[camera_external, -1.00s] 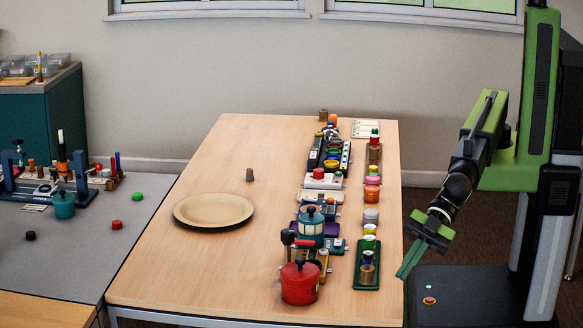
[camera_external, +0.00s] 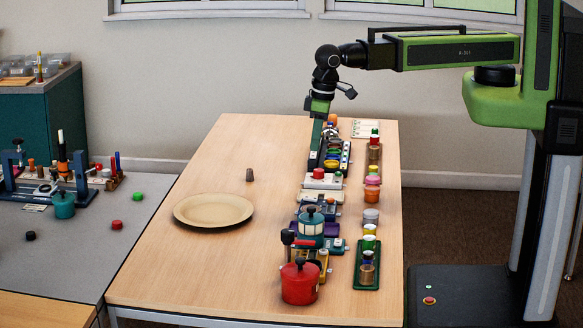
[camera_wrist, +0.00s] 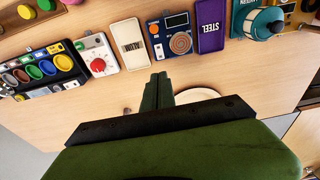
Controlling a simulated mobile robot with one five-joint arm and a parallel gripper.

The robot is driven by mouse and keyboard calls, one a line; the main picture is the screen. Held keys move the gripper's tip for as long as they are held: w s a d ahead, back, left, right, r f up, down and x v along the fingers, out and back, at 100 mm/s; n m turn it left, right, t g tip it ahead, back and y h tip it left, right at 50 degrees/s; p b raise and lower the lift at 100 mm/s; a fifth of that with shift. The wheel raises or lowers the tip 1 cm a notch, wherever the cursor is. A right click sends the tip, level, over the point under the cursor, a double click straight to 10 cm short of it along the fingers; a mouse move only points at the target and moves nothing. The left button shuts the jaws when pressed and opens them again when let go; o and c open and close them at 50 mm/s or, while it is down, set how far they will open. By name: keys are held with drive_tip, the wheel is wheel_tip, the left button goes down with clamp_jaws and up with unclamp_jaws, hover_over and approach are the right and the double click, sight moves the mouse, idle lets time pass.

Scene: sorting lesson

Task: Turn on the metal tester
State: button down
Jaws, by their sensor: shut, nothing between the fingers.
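The likely metal tester is a blue box (camera_wrist: 170,52) with a copper-coloured ring and a small dark display, seen in the wrist view. It sits between a cream tray (camera_wrist: 130,45) and a purple tray (camera_wrist: 211,28) marked STEEL. I cannot tell from here whether its display is lit. In the external view it is mostly hidden behind other items. My gripper (camera_wrist: 157,80) is shut and empty, and in the picture its tips are just below the blue box, apart from it. In the external view my gripper (camera_external: 314,158) points down beside the far row of items.
A white box with a red knob (camera_wrist: 98,64) and a tray of coloured discs (camera_wrist: 50,68) stand to the left in the wrist view. A teal machine (camera_wrist: 262,22) stands to the right.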

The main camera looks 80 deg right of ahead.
sight(308, 197)
drive_tip(key=shift+f, duration=0.1)
drive_tip(key=f+b, duration=0.4)
drive_tip(key=w+f+b, duration=0.1)
drive_tip(key=f+b, duration=0.4)
drive_tip(key=w+f+b, duration=0.1)
drive_tip(key=f+b, duration=0.4)
drive_tip(key=shift+w+a+f, duration=0.1)
drive_tip(key=shift+w, duration=0.1)
drive_tip(key=shift+w+f+g+b, duration=0.1)
drive_tip(key=shift+f+g+b, duration=0.15)
drive_tip(key=shift+g+b, duration=0.35)
drive_tip(key=shift+s+r, duration=0.1)
drive_tip(key=shift+s, duration=0.1)
drive_tip(key=shift+d, duration=0.2)
drive_tip(key=shift+s, duration=0.15)
